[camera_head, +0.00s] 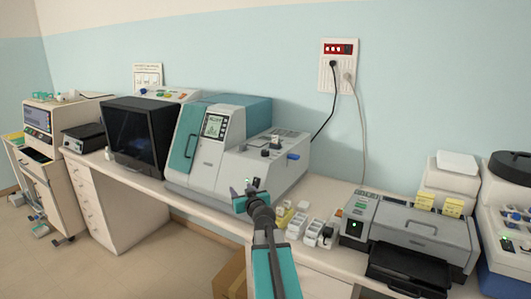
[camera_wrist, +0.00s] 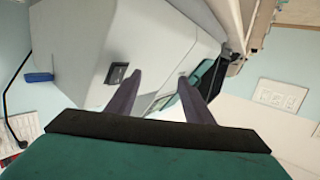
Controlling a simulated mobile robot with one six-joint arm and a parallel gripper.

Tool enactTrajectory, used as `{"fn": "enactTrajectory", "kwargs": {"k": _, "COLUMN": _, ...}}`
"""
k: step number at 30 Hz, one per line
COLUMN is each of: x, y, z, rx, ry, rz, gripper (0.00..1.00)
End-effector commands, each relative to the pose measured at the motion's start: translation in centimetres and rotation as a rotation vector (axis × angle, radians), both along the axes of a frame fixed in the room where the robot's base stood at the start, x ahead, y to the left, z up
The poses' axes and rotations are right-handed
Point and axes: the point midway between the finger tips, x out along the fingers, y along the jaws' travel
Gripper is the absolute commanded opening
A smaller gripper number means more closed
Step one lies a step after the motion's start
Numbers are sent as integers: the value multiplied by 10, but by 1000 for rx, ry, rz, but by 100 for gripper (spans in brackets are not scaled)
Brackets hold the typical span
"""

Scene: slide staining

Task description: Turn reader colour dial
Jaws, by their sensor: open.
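A grey and teal bench machine (camera_head: 226,172) with a lit screen stands in the middle of the bench. Dark knob-like parts (camera_head: 270,146) sit on its lower right section. I cannot tell for sure which part is the reader's colour dial.
Small white containers (camera_head: 313,230) stand on the bench right of my gripper. A grey printer-like device (camera_head: 410,232) is farther right. A black-fronted box (camera_head: 139,135) stands left of the machine. Cables (camera_head: 361,130) hang from a wall socket (camera_head: 338,66) behind.

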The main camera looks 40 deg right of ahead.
Motion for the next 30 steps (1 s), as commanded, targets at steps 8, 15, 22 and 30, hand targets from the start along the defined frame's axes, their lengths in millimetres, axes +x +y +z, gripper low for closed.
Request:
{"fn": "enactTrajectory", "kwargs": {"k": 8, "x": -53, "y": -80, "z": 89, "rx": -97, "ry": -112, "rz": -161, "gripper": 47}}
{"fn": "enactTrajectory", "kwargs": {"k": 15, "x": -71, "y": -98, "z": 102, "rx": -109, "ry": -122, "rz": -191, "gripper": 47}}
{"fn": "enactTrajectory", "kwargs": {"k": 22, "x": -70, "y": -97, "z": 101, "rx": -109, "ry": -122, "rz": -190, "gripper": 47}}
{"fn": "enactTrajectory", "kwargs": {"k": 30, "x": -66, "y": -99, "z": 102, "rx": -107, "ry": -121, "rz": -189, "gripper": 47}}
